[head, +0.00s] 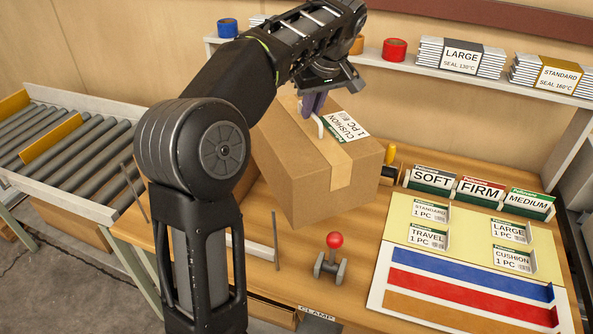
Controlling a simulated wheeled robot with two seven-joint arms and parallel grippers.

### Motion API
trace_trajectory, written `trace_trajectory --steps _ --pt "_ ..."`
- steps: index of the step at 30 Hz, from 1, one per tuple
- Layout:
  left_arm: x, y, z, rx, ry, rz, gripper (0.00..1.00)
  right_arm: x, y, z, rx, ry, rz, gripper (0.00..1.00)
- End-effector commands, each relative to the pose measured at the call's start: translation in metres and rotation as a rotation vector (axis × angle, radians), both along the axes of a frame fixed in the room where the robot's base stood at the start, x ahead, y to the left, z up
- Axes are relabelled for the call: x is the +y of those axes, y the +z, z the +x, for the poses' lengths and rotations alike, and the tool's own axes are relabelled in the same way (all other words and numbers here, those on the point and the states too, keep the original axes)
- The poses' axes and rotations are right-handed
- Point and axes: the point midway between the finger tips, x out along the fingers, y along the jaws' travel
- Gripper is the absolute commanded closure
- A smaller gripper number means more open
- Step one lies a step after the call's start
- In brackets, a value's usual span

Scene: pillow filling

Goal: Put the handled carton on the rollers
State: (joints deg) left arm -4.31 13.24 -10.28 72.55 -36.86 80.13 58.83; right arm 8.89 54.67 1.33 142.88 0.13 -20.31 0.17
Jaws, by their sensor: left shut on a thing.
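The handled carton (300,176) is a brown cardboard box with a white label reading cushion 1 pc and a pale handle on top. It hangs tilted above the wooden table, in the middle of the head view. My left gripper (314,108) is shut on the carton's handle from above. My arm hides part of the carton's left side. The rollers (75,150) are a grey conveyor at the left, apart from the carton. My right gripper is not in view.
My left arm stands between the carton and the rollers in the picture. Thin metal posts (276,240) and a red-knobbed lever (335,241) rise from the table. Soft, firm and medium boxes (480,192) and a label board (390,258) fill the right. A shelf (405,67) runs behind.

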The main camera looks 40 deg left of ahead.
Motion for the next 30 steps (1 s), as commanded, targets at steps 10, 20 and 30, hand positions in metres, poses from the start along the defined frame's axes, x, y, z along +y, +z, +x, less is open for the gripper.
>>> trace_trajectory --steps 10,20,30 --pt "0.000 -0.082 -0.001 0.003 0.000 0.000 1.00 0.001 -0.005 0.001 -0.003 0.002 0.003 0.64" --pt "0.001 -0.095 0.000 -0.002 0.001 0.003 1.00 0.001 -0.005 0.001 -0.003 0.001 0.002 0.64" --pt "0.000 -0.116 -0.001 0.003 -0.001 0.002 1.00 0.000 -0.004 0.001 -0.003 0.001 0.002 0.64"
